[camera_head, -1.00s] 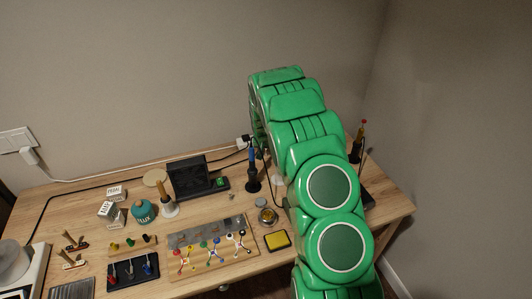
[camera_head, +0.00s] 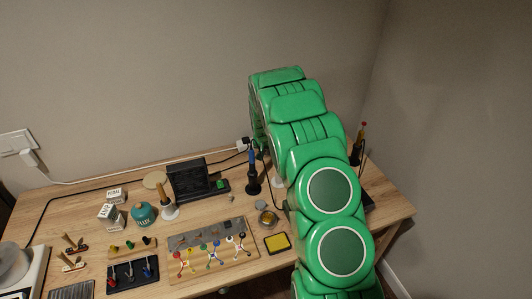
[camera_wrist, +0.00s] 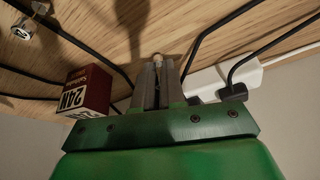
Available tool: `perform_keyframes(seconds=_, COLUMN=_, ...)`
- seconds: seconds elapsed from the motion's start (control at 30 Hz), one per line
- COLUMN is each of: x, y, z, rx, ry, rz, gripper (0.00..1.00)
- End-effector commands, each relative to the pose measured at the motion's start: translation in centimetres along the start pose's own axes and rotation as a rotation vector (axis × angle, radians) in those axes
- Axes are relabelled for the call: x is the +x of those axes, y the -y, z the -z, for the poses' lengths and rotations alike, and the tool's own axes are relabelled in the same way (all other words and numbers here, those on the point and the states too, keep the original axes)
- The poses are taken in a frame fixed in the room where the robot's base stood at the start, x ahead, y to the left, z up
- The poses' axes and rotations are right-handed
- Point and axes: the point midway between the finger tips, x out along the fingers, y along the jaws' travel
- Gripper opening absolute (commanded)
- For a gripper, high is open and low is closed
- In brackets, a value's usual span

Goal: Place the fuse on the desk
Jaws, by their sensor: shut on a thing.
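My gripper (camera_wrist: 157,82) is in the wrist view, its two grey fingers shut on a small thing. Only a pale, rounded tip of this thing, seemingly the fuse (camera_wrist: 157,58), shows between the fingertips; the rest is hidden. The wooden desk (camera_wrist: 85,15) fills the top of the wrist view, close beyond the fingertips, with a shadow on it. I cannot tell whether the tip touches the desk. In the head view the desk (camera_head: 200,209) stands against the wall, and my green arm hides the gripper and the fuse.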

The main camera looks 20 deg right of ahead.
Motion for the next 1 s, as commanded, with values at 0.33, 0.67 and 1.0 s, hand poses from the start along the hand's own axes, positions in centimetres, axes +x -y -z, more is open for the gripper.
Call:
perform_keyframes(seconds=0.33, x=-5.1, y=0.1, z=2.2, rx=0.0, ry=-0.005, rz=0.001, gripper=0.0)
perform_keyframes(seconds=0.67, x=-8.4, y=0.0, z=3.5, rx=0.0, ry=-0.003, rz=0.001, gripper=0.0)
perform_keyframes(seconds=1.0, x=-9.0, y=3.9, z=2.6, rx=-0.045, ry=-0.002, rz=0.02, gripper=0.0)
